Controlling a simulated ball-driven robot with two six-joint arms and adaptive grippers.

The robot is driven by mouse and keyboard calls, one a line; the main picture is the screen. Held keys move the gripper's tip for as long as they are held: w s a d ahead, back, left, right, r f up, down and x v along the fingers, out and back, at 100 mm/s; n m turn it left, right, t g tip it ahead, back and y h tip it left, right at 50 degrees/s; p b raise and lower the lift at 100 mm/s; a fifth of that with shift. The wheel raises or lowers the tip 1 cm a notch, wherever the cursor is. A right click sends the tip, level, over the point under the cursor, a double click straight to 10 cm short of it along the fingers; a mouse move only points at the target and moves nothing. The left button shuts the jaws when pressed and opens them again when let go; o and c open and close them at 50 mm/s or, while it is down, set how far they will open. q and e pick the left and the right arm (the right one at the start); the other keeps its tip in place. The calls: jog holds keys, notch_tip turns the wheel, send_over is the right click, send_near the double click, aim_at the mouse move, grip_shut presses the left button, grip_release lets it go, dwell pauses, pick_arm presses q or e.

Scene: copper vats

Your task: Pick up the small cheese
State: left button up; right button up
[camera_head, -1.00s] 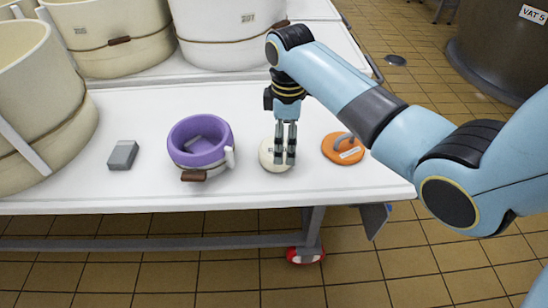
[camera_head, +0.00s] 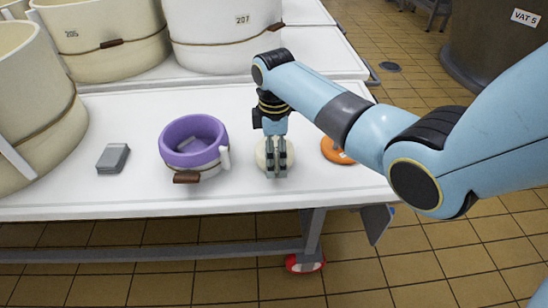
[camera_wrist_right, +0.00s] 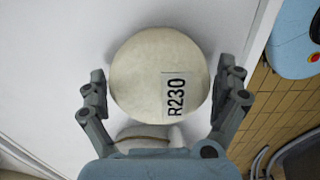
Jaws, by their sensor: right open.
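The small cheese is a pale, round disc (camera_head: 262,155) lying on the white table near its front edge. In the right wrist view the cheese (camera_wrist_right: 138,75) carries a label reading R230. My right gripper (camera_head: 277,174) is over the cheese and partly covers it in the head view. In the wrist view the right gripper (camera_wrist_right: 161,75) is open, with one finger on each side of the cheese and a gap on both sides. How far the fingertips are above the table is hard to tell. My left gripper is not in view.
A purple-lined tub (camera_head: 195,147) stands left of the cheese, with a grey block inside. Another grey block (camera_head: 113,157) lies further left. An orange disc (camera_head: 335,151) is to the right, partly behind my arm. Large cream vats (camera_head: 222,35) stand behind.

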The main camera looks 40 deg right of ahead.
jog(key=shift+f, duration=0.2)
jog(key=c, duration=1.3)
jog(key=shift+r, duration=0.15)
